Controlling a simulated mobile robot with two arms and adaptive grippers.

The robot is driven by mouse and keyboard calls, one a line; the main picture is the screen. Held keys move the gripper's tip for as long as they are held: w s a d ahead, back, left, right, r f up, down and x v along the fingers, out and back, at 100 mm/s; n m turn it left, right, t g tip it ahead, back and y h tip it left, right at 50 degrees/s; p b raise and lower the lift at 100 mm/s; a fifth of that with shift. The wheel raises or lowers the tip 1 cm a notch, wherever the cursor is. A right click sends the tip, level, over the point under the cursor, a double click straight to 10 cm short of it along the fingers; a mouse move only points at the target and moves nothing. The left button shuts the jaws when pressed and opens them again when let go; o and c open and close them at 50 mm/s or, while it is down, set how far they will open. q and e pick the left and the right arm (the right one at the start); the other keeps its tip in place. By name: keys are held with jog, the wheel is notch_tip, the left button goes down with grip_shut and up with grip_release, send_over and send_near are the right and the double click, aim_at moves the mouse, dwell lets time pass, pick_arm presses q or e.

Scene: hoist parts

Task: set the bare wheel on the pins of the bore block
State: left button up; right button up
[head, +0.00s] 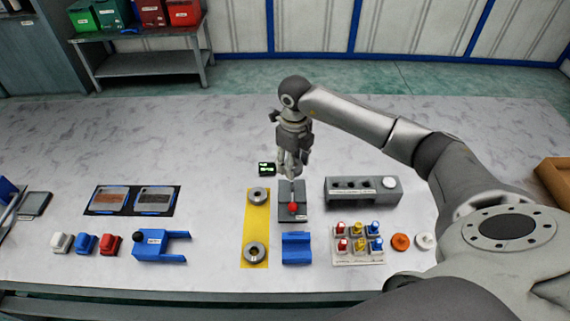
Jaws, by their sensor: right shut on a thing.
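My right gripper (292,174) points down at the back of a grey block (290,215) with a red ball (293,207) on a thin rod. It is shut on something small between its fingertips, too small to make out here. Two round metal wheels (258,195) (254,252) lie on a yellow strip (257,222) left of that block; I cannot tell which is the bare wheel. A long grey block (340,198) with dark holes and a white disc (390,182) stands to the right. I cannot tell for certain which block is the bore block. My left gripper is out of view.
A blue block (296,247), a tray of coloured pieces (357,258), and orange (399,242) and white discs (423,241) stand in front. A blue fork-shaped part (162,245) and a dark two-panel mat (131,212) lie left. The table's back is mostly clear.

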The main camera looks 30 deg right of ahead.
aim_at(292, 187)
notch_tip(292, 187, down, 4)
jog(key=shift+r+b, duration=0.1)
jog(key=shift+b, duration=1.1)
jog(key=shift+f+b, duration=0.6)
jog(key=shift+f, duration=0.25)
jog(key=shift+f+b, duration=0.4)
jog(key=shift+f, duration=0.1)
jog(key=shift+f+b, duration=0.3)
jog(key=shift+b, duration=0.15)
jog(key=shift+f+b, duration=0.85)
jog(key=shift+f, duration=0.25)
dwell(0.5)
